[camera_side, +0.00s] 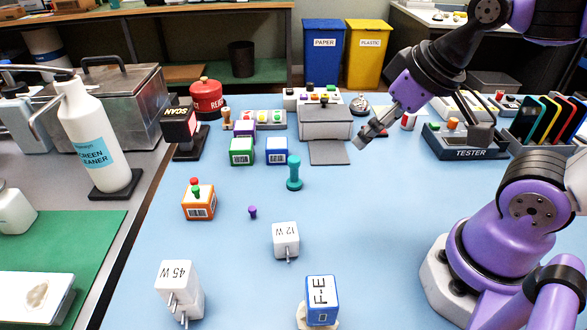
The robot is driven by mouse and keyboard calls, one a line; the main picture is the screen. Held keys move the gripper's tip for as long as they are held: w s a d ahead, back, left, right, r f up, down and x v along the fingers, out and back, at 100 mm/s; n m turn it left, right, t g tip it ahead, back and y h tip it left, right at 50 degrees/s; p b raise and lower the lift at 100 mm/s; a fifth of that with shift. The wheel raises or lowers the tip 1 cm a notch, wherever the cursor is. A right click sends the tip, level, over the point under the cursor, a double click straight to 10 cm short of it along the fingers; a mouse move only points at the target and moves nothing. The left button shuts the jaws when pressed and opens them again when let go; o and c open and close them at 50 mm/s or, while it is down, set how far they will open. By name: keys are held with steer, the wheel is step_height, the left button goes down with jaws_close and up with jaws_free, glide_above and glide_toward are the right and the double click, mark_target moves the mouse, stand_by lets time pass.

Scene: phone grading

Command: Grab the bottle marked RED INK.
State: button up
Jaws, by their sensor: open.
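A red round bottle (207,97) stands at the back left of the blue table, behind the scanner. Its light lettering begins with "RE"; the rest is too small or turned away to read. My gripper (361,140) hangs above the table in the right half of the view, well to the right of the red bottle and apart from it. Its grey fingers point down and left. It is open and nothing shows between the fingers.
A black SCAN stand (181,128) is in front of the red bottle, with a metal tank (118,100) to its left. Stamps and a grey printer-like box (325,122) stand to its right.

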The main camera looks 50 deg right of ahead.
steer(key=w+d+m+g+h, duration=0.1)
steer(key=w+d+m, duration=0.25)
steer(key=d, duration=0.55)
steer(key=w+d+m+h, duration=0.1)
steer(key=w+d+m, duration=0.1)
steer(key=w+d, duration=0.5)
steer(key=s+d+f+m, duration=0.1)
steer(key=d+f, duration=0.2)
steer(key=d, duration=0.3)
steer(key=s+d+f+m, duration=0.1)
steer(key=s+d+f, duration=0.1)
steer(key=d+f, duration=0.2)
steer(key=s+d+f+m+g, duration=0.1)
steer(key=d+f, duration=0.2)
steer(key=d, duration=0.6)
steer(key=shift+s+d+f+h, duration=0.1)
steer(key=shift+s+f+h, duration=0.05)
steer(key=shift+h, duration=0.25)
steer(key=x, duration=0.6)
steer(key=shift+s, duration=0.1)
steer(key=c, duration=1.2)
